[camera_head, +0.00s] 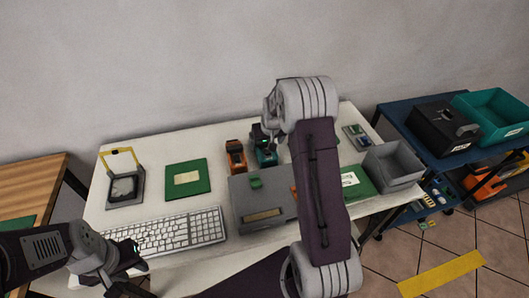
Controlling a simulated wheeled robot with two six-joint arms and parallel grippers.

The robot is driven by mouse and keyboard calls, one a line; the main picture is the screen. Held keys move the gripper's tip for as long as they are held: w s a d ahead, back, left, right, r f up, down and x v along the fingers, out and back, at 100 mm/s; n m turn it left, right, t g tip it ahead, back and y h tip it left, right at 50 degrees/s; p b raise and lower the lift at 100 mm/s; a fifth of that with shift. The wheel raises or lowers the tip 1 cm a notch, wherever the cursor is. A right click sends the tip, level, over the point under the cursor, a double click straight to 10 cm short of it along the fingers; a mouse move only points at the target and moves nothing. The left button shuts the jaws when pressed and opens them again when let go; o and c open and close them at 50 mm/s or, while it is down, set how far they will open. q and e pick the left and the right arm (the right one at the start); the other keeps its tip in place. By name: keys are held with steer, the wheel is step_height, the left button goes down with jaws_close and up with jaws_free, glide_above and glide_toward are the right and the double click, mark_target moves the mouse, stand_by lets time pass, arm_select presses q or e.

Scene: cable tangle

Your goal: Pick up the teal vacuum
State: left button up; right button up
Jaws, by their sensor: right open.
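The teal vacuum (265,158) stands on the white table toward the back, right of an orange tool. It is small, with a teal lower body and a dark upper part. My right gripper (268,141) is open over its top, and the gripper's dark parts blend with the vacuum's. I cannot tell whether they touch. My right arm hides the table just to the right. My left gripper (136,275) is low at the left, by the front edge of the table near the keyboard, far from the vacuum. I cannot tell how far its fingers are apart.
The orange tool (236,156) stands close to the left of the vacuum. A grey box (262,203) lies in front, with a white keyboard (172,232) to its left. A green board (188,178) lies further left. A grey bin (394,167) stands at the right end of the table.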

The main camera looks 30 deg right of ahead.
mark_target(265, 146)
steer(key=x, duration=0.5)
steer(key=shift+w+f, duration=0.15)
steer(key=shift+f, duration=0.2)
steer(key=shift+r, duration=0.1)
steer(key=c, duration=1.8)
